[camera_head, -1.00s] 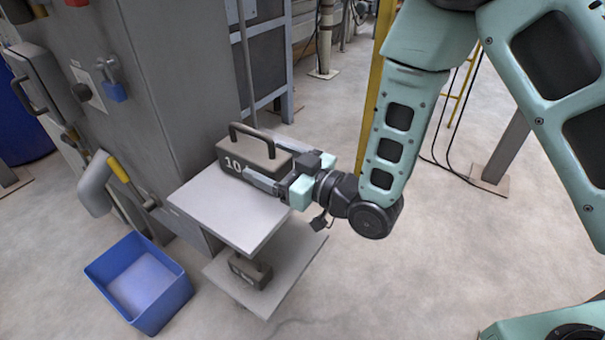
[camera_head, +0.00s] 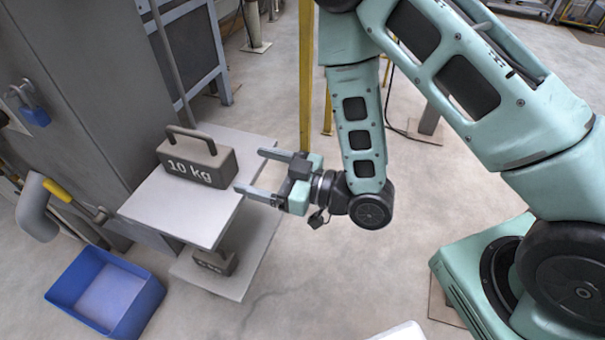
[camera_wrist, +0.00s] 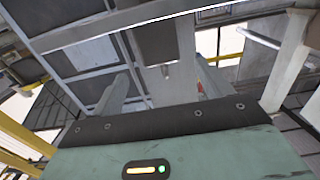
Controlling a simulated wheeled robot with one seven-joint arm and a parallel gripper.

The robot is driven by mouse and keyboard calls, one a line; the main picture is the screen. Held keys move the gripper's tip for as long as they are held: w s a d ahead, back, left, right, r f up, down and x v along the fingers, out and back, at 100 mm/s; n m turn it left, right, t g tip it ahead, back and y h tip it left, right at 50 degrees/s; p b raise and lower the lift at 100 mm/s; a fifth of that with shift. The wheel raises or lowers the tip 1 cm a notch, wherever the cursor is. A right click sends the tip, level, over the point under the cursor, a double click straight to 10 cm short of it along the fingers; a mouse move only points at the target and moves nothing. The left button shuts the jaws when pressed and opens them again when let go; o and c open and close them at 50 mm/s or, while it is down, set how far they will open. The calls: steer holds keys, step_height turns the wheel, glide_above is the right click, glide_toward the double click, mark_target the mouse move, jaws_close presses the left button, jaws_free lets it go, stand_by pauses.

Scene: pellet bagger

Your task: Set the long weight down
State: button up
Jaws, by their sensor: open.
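The long weight, a dark grey block marked "10 kg" (camera_head: 197,166) with a bar handle on top, sits upright on the upper light-grey shelf (camera_head: 165,212) beside the grey cabinet. My gripper (camera_head: 256,172) is open and empty to the right of the weight, with a clear gap between its fingers and the block. In the wrist view, I cannot make out the weight.
A smaller dark weight (camera_head: 214,262) stands on the lower shelf (camera_head: 225,286), partly hidden by the upper one. A blue bin (camera_head: 106,292) is on the floor at the lower left. A grey cabinet (camera_head: 90,80) borders the shelf, and a yellow post (camera_head: 306,75) stands behind my arm.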

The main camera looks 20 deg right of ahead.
steer(key=shift+w+a+r+n+g+h, duration=0.1)
steer(key=shift+w+a+n+g+h, duration=0.15)
steer(key=shift+a+g+h, duration=0.2)
steer(key=shift+w+a+r+n+g+h, duration=0.1)
steer(key=shift+w+a+n+g+h, duration=0.05)
steer(key=shift+w+a+g+h, duration=0.3)
steer(key=shift+a+g+h, duration=0.2)
steer(key=shift+g+h, duration=0.1)
steer(key=shift+h, duration=0.2)
steer(key=shift+s+r+g+h, duration=0.1)
steer(key=shift+g+h, duration=0.3)
steer(key=shift+h, duration=0.3)
steer(key=s+d+r+m+g+h, duration=0.1)
steer(key=s+d+r+g+h, duration=0.3)
steer(key=s, duration=0.5)
steer(key=s+d+r+m+g+h, duration=0.2)
steer(key=s+d+r+h, duration=0.3)
steer(key=s, duration=0.4)
steer(key=shift+s+d+r+m+g, duration=0.3)
steer(key=shift+d+g, duration=0.3)
steer(key=shift+g, duration=0.3)
